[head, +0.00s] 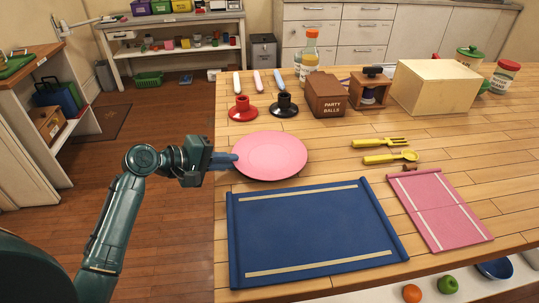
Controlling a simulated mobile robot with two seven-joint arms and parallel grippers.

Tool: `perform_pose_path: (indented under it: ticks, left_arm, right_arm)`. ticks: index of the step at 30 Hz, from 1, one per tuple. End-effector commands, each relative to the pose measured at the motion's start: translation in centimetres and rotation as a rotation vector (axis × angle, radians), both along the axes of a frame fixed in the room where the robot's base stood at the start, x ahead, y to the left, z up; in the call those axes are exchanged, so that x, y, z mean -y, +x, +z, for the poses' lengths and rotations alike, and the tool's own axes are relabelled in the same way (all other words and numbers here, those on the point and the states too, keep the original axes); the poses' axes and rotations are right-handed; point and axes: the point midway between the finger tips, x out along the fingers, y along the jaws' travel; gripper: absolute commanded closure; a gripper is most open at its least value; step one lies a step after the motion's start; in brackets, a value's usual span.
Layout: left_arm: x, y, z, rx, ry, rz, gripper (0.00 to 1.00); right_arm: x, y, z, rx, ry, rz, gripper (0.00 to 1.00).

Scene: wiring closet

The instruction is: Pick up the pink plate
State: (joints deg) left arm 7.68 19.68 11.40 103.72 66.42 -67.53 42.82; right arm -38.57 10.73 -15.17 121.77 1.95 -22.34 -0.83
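The pink plate (270,155) lies on the wooden table near its left edge, just behind the blue mat. It looks flat and empty. My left gripper (233,160) comes in from the left, with its blue-grey fingertips at the plate's left rim. The fingers overlap the rim in the picture and are seen from the side. I cannot tell whether they are closed on it. My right gripper is not in view.
A blue mat (310,228) and a pink mat (440,208) lie in front. Yellow utensils (385,158) are to the right. Red (243,110) and black (284,107) holders, a brown box (326,97) and a cream box (436,85) stand behind.

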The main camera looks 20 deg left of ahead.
Motion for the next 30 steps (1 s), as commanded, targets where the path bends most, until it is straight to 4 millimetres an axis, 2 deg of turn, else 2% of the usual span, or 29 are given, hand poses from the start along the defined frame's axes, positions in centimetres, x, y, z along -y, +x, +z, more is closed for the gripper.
perform_pose_path:
  ticks: [3, 11, 15, 30]
  left_arm:
    - [0.69, 0.77, -0.43, 0.0, -0.001, 0.0, 0.91]
    - [0.8, 0.9, -0.56, 0.0, 0.001, 0.0, 0.91]
    - [0.78, 0.89, -0.56, -0.001, 0.001, 0.0, 1.0]
    - [0.76, 0.91, -0.02, 0.003, 0.002, 0.0, 1.0]
  right_arm:
    - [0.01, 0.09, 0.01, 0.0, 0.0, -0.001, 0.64]
    - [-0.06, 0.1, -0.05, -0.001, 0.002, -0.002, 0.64]
    - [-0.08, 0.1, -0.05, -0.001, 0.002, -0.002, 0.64]
    - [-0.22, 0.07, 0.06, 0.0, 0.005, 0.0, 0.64]
